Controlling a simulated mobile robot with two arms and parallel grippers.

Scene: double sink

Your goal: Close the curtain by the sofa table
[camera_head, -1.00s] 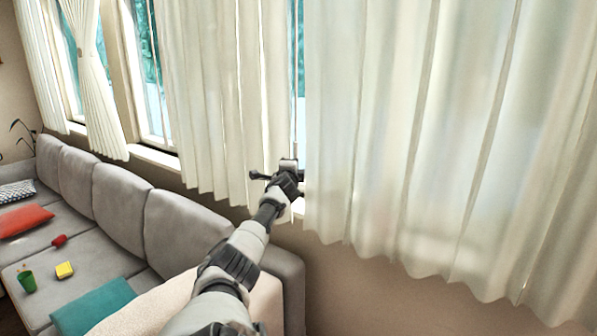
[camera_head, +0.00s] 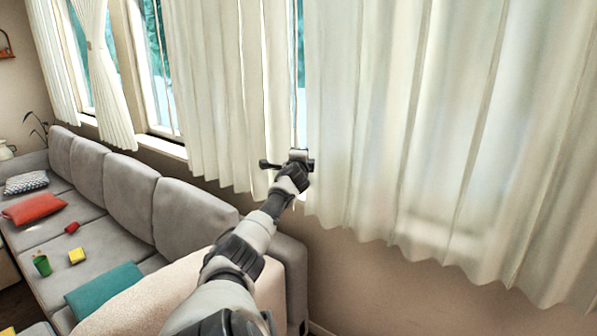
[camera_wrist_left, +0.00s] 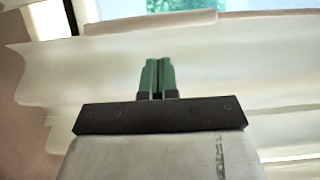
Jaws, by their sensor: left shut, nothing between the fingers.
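A cream curtain hangs over the window in two panels: a narrower left panel (camera_head: 215,100) and a wide right panel (camera_head: 430,120). A narrow strip of window glass (camera_head: 300,75) shows between them. My left gripper (camera_head: 306,160) is at this gap, by the lower inner edge of the right panel; I cannot tell whether it touches the cloth. In the left wrist view, its green fingers (camera_wrist_left: 157,76) are shut with nothing between them, in front of pale cloth (camera_wrist_left: 235,65). My right gripper is not in view. No sofa table can be made out.
A grey sofa (camera_head: 185,220) with a red cushion (camera_head: 35,207) and a teal cushion (camera_head: 105,290) stands below the window at left. Another window with a tied curtain (camera_head: 105,90) is farther left. The wall below the right panel is bare.

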